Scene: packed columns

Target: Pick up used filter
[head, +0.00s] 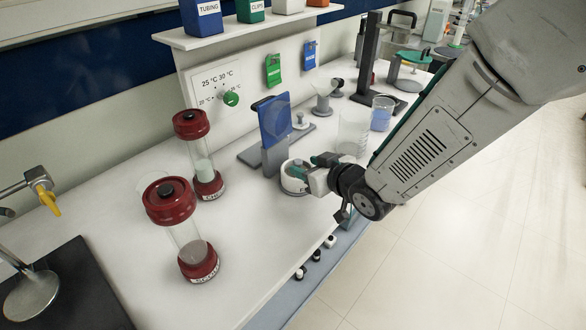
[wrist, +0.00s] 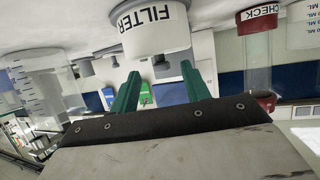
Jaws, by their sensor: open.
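A white round holder labelled FILTER (wrist: 150,32) hangs at the top of the wrist view, which looks upside down. In the head view this white holder (head: 292,184) stands on the bench, partly covered by my gripper. I cannot make out a separate used filter in or on it.
Two red-capped clear columns (head: 184,225) (head: 203,165) stand left of the holder. A blue panel on a grey stand (head: 274,125) is just behind it. Clear beakers (head: 352,132) stand close behind my gripper.

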